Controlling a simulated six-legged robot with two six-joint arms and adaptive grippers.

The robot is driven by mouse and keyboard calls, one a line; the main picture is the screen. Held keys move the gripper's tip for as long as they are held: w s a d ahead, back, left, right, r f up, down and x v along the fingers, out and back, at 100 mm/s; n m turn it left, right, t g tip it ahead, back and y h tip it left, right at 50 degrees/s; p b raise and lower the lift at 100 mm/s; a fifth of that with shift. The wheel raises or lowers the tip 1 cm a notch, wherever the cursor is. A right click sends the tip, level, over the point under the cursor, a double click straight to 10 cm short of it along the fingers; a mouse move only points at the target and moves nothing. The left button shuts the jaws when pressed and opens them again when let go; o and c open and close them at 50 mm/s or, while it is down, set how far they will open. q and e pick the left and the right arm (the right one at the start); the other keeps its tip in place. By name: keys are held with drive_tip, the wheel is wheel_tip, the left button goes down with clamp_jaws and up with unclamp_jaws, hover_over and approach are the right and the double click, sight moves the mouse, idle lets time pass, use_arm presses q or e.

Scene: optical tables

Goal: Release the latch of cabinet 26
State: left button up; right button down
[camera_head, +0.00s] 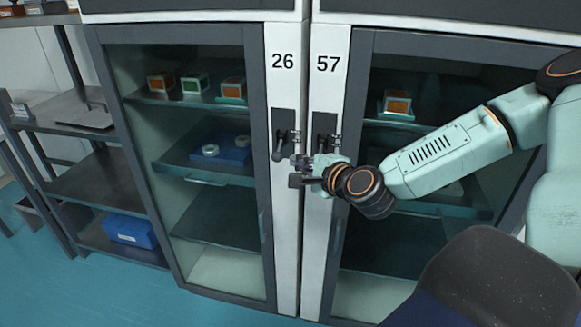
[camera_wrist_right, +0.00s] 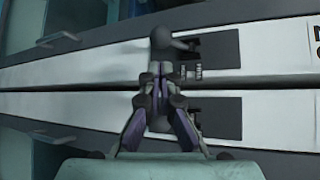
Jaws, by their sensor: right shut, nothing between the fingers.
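Cabinet 26 (camera_head: 257,110) is the left glass-fronted cabinet, and its door is closed. Its latch (camera_head: 280,146) is a dark lever on a dark plate below the number 26. The lever hangs down and slants a little. My right gripper (camera_head: 297,166) is shut and empty, at the lower end of this lever. In the right wrist view the gripper (camera_wrist_right: 160,72) points at the lever's rounded end (camera_wrist_right: 161,38). The fingertips look very near it; I cannot tell whether they touch. My left gripper is not in view.
Cabinet 57 (camera_head: 346,75) stands directly to the right, with its own latch (camera_head: 325,128) partly behind my right gripper. Boxes and trays sit on shelves behind the glass. A metal shelf rack (camera_head: 90,180) with a blue bin (camera_head: 130,231) stands at the left. Floor is free in front of it.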

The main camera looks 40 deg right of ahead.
sight(279, 151)
drive_tip(key=shift+b+x, duration=1.45)
drive_tip(key=shift+x, duration=0.65)
drive_tip(key=shift+r, duration=0.15)
drive_tip(key=shift+s+a+p, duration=0.1)
drive_tip(key=shift+p, duration=0.4)
drive_tip(key=shift+r+g, duration=0.15)
drive_tip(key=shift+g, duration=0.15)
drive_tip(key=shift+m+p, duration=0.3)
drive_tip(key=shift+p, duration=0.05)
